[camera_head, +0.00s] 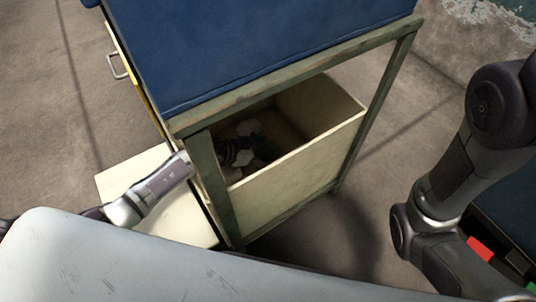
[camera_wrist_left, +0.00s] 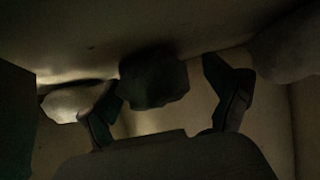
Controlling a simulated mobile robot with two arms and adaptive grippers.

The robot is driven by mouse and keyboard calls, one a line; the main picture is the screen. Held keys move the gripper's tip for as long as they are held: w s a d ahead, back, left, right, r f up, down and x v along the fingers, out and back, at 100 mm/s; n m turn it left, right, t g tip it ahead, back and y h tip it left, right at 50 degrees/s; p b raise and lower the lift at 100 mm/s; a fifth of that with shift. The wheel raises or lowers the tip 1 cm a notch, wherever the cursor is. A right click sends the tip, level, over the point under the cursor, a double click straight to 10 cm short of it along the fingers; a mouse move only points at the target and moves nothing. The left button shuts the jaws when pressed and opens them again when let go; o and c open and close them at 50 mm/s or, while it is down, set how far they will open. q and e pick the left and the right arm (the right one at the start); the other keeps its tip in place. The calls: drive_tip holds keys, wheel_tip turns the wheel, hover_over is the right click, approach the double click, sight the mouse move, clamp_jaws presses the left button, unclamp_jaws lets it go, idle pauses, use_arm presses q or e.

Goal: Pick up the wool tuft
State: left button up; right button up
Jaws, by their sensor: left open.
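My left gripper (camera_head: 250,148) reaches from the left, past the frame's corner post, into an open-topped pale drawer (camera_head: 300,155) under a blue top. In the left wrist view this gripper (camera_wrist_left: 168,106) is open, its two dark fingers spread. A dark rounded lump (camera_wrist_left: 153,79) lies ahead, between the fingers in the picture; contact cannot be told. A pale lump (camera_wrist_left: 75,101) lies by the left finger, and another pale lump (camera_wrist_left: 288,48) is at upper right. Deep shadow hides which of these is the wool tuft. My right gripper is not in view.
The drawer sits inside a worn green frame (camera_head: 372,110) with a blue padded top (camera_head: 260,45) close above. A pale panel (camera_head: 190,215) lies at left below my arm. The drawer walls leave little room. Concrete floor (camera_head: 45,90) is open around.

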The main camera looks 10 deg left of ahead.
use_arm(q)
drive_tip(key=c, duration=1)
drive_tip(key=shift+r, duration=0.15)
